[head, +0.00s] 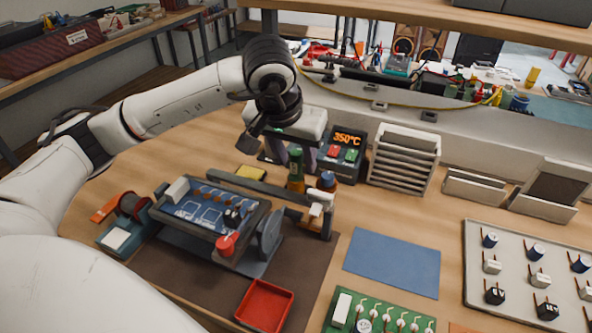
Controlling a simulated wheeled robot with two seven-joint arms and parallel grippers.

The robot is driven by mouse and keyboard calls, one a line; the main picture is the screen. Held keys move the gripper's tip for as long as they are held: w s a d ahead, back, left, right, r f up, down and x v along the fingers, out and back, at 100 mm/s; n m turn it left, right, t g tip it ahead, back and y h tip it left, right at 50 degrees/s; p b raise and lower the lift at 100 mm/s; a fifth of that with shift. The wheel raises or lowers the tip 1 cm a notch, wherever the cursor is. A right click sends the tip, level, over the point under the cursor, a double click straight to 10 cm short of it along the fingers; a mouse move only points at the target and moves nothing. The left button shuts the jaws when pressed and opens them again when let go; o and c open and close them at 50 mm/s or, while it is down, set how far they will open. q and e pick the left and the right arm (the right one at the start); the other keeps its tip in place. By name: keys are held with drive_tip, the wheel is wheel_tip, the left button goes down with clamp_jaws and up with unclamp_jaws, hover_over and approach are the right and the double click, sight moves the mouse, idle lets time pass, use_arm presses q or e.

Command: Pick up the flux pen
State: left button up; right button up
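My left gripper (289,157) hangs over the back of the workbench, behind the circuit-board holder and left of the soldering station. Its pale hand body is tilted, and its dark fingers point down. The finger gap is too small and overlapped to read. I cannot tell which of these, if either, is the flux pen, nor whether the fingers touch the green item. My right gripper is not in view.
The board holder (270,235) with its blue board stands front left, a red tray (265,305) before it. The soldering station (341,152) reads 350°C. A slotted rack (404,158) is to its right. A blue mat (393,263) lies flat; a component panel (530,275) is far right.

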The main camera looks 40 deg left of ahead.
use_arm(q)
clamp_jaws()
wheel_tip(320, 180, up, 10)
drive_tip(key=shift+r, duration=0.1)
idle(0.5)
